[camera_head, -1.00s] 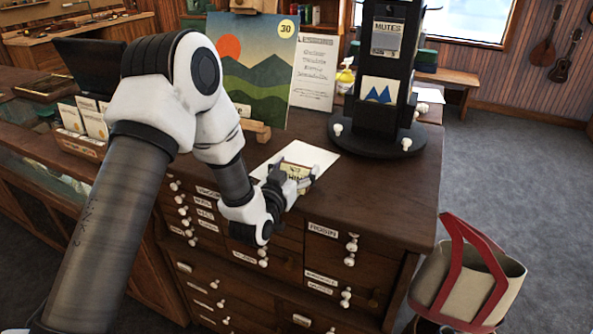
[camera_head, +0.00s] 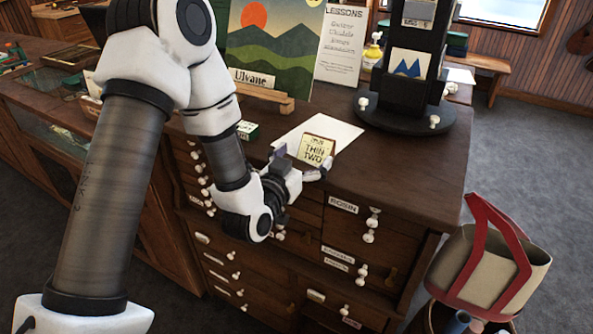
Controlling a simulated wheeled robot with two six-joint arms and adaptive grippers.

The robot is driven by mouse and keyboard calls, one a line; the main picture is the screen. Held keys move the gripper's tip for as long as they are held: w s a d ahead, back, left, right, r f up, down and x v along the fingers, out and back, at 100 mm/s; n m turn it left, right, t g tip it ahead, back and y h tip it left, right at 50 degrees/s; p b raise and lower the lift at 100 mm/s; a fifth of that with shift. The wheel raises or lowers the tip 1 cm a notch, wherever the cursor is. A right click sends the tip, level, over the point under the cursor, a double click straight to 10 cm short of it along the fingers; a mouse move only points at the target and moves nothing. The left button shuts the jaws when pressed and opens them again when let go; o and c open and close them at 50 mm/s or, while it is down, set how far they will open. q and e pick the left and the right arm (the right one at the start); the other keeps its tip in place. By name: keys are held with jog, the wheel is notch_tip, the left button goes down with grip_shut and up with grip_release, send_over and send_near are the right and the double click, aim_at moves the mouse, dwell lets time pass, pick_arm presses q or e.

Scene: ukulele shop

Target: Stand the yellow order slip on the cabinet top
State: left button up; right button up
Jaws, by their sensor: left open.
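The yellow order slip (camera_head: 316,150), a small pale yellow card with dark lettering, appears upright on the cabinet top (camera_head: 400,178), near its front edge and in front of a white sheet. My left gripper (camera_head: 303,165) comes from the front at about cabinet-top height. Its fingers are spread, one to the left of the slip and one near its lower right corner. Whether a finger touches the slip is hard to tell. The slip's lower edge is partly hidden near the gripper. My right gripper is not in view.
The white sheet (camera_head: 345,132) lies behind the slip. A dark display tower (camera_head: 406,90) stands on a round base with white knobs to the right. A landscape picture (camera_head: 275,65) on a wooden stand is behind. A bag with red handles (camera_head: 490,265) is at lower right.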

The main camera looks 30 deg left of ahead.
pick_arm(q)
jog(key=s+d+f+g+p, duration=0.2)
jog(key=s+f+g, duration=0.1)
jog(key=s+f, duration=0.3)
jog(key=s+d+f+g+h+p, duration=0.15)
jog(key=s+f+g, duration=0.25)
jog(key=f, duration=0.5)
jog(key=s+d+f+g+p, duration=0.1)
jog(key=s+f+g+p, duration=0.2)
jog(key=s+f, duration=0.3)
jog(key=s+d+f+g, duration=0.1)
jog(key=s+f+g, duration=0.7)
jog(key=s, duration=0.7)
jog(key=shift+f, duration=0.85)
jog(key=shift+w+y, duration=0.1)
jog(key=shift+y, duration=0.15)
